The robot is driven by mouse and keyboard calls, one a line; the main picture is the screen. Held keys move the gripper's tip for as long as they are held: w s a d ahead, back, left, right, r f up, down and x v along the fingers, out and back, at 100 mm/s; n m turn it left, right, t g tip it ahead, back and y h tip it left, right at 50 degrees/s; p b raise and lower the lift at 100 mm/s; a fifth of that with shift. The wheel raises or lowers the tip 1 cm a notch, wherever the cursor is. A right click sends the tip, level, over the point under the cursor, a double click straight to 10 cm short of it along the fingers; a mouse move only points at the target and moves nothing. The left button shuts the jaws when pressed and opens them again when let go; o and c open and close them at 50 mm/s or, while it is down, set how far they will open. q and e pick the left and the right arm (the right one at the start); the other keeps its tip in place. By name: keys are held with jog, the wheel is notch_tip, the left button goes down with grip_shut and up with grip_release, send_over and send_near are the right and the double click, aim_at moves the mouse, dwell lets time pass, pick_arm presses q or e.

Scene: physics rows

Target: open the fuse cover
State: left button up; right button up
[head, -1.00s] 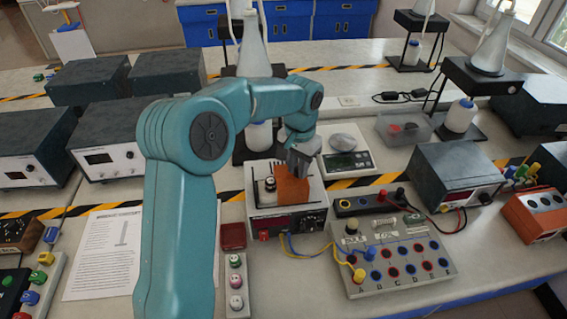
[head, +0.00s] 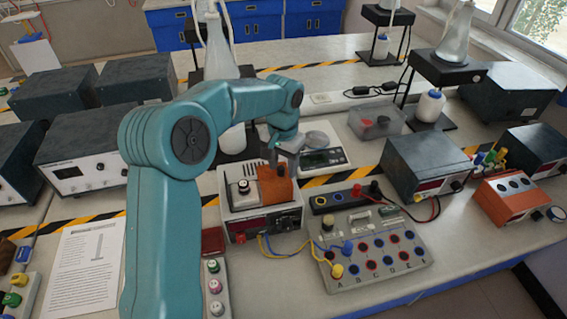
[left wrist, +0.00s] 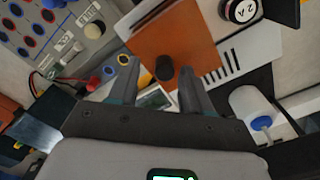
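The orange fuse cover (head: 270,190) sits on top of a white instrument box (head: 236,211) in the head view. In the left wrist view the cover (left wrist: 172,35) is a flat orange panel with a dark round knob (left wrist: 165,67). My left gripper (head: 280,160) is at the back right edge of the cover, pointing down. In the left wrist view its two fingers (left wrist: 160,80) are apart, with the knob between them in the picture. I cannot tell whether either finger touches the knob. My right gripper is not in view.
A black knob marked 2 A (left wrist: 242,10) stands beside the cover. A grey socket board (head: 376,250) with a yellow and a blue lead is at the right. A scale (head: 325,160) and a white bottle (head: 429,106) stand behind. Dark instruments (head: 85,150) are at the left.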

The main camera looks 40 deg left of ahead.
pick_arm(q)
jog(key=shift+s+a+r, duration=0.1)
jog(key=shift+s, duration=0.05)
jog(key=shift+r, duration=0.35)
notch_tip(320, 180, up, 16)
jog(key=p, duration=0.1)
jog(key=shift+f, duration=0.25)
jog(key=shift+w+d, duration=0.2)
jog(key=shift+s+f, duration=0.1)
jog(key=shift+s, duration=0.15)
